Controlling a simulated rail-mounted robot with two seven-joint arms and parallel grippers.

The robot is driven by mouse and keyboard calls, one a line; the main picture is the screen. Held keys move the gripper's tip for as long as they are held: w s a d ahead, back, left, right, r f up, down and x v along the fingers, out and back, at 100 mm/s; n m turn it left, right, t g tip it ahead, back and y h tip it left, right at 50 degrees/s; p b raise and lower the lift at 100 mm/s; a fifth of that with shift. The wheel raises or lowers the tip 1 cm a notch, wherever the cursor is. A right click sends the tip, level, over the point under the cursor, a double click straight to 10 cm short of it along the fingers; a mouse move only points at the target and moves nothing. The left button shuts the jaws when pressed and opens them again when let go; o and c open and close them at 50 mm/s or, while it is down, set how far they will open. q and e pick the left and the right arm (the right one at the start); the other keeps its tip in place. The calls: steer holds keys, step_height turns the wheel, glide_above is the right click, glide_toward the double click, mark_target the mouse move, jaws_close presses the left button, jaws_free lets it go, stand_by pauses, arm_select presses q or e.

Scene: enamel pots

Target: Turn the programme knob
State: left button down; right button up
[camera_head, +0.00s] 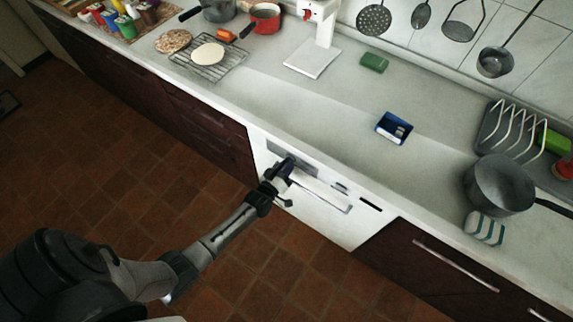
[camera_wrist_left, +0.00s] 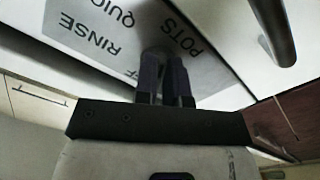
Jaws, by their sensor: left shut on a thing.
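The white dishwasher front (camera_head: 310,217) sits under the counter, between dark red cabinet fronts. Its grey programme panel (camera_head: 303,156) shows in the left wrist view (camera_wrist_left: 100,32) with the words RINSE, QUICK and POTS, and part of another word by my fingers. My left gripper (camera_head: 287,166) is at this panel; in the left wrist view its two dark fingers (camera_wrist_left: 165,70) are close together in front of it, shut on the programme knob. The fingers hide the knob, so its pointing direction cannot be seen. My right gripper is not in view.
The dishwasher's bar handle (camera_head: 322,193) runs close beside my left gripper. On the counter above are a blue box (camera_head: 394,128), a green sponge (camera_head: 374,62), a grey pot (camera_head: 498,185) and a dish rack (camera_head: 513,132). The tiled floor in front is clear.

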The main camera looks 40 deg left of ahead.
arm_select(q)
steer(key=m+p, duration=0.1)
steer(key=m, duration=0.2)
steer(key=shift+a, duration=0.1)
steer(key=shift+a+m, duration=0.15)
steer(key=shift+m, duration=1.35)
steer(key=shift+f+p, duration=0.1)
steer(key=shift+p, duration=0.2)
steer(key=shift+m, duration=0.3)
steer(key=c, duration=1.2)
jaws_free()
